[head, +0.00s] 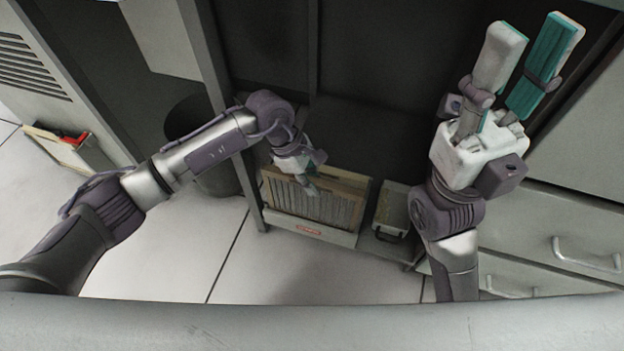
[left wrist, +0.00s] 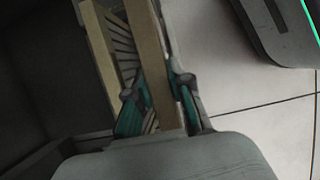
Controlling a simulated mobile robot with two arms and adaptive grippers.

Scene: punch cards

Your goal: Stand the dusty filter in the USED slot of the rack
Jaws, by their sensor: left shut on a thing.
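A filter with a tan frame and grey pleats (head: 327,207) stands upright in the low rack (head: 325,236), behind its pale front, which carries a red label (head: 308,231) too small to read. My left gripper (head: 309,182) is at the filter's top edge. In the left wrist view, the left gripper (left wrist: 160,98) is shut on a tan frame bar of the filter (left wrist: 152,62), one teal pad on each side. The filter's lower part is hidden by the rack front. My right gripper (head: 529,32) is raised at the right, open and empty, teal pads apart.
A grey, box-like thing (head: 391,210) stands just right of the filter. Cabinet drawers (head: 560,240) with handles are at the right. A dark bin (head: 212,180) stands left of the rack. A red-handled item (head: 68,140) is at far left. Tiled floor (head: 225,270) lies clear in front.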

